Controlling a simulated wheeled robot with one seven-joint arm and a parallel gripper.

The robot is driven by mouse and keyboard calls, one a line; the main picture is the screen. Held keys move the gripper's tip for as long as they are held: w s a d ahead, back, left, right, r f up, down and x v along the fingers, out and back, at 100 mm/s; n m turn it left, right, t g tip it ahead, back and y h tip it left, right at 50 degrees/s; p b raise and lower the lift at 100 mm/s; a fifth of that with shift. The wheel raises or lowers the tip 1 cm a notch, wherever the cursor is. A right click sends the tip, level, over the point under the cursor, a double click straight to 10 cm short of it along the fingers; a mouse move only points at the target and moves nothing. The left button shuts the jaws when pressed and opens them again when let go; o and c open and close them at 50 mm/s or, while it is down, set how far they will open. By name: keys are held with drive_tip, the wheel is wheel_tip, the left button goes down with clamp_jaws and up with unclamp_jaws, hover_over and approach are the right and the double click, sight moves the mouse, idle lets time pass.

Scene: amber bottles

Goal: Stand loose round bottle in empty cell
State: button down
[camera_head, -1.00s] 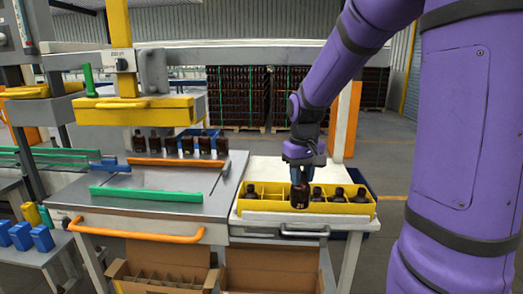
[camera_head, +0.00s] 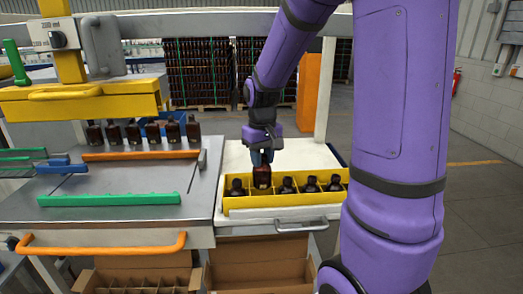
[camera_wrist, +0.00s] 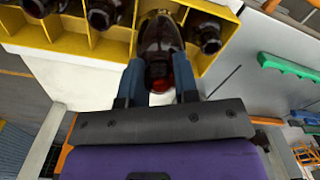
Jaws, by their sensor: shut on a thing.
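My gripper (camera_head: 262,157) is shut on an amber round bottle (camera_head: 262,178) and holds it upright by its upper end. The yellow divided crate (camera_head: 285,203) stands on the white table. The held bottle is at the cell between the leftmost crate bottle (camera_head: 237,187) and the other crate bottles (camera_head: 287,185). It sits higher than they do. In the wrist view the held bottle (camera_wrist: 160,38) lies between the two fingers, with a reddish top, among the yellow dividers (camera_wrist: 120,42). I cannot tell whether its base touches the cell floor.
A grey bench (camera_head: 110,200) on the left carries a green rail (camera_head: 110,199), an orange rail (camera_head: 140,155) and a row of amber bottles (camera_head: 150,132) under a yellow machine. Clear white tabletop (camera_head: 300,153) lies behind the crate. An open cardboard box (camera_head: 260,268) is below.

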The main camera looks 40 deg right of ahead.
sight(262, 172)
drive_tip(key=shift+f, duration=2.35)
drive_tip(key=shift+f, duration=1.5)
drive_tip(key=c, duration=0.8)
unclamp_jaws()
wheel_tip(262, 172, up, 11)
drive_tip(key=shift+f, duration=0.1)
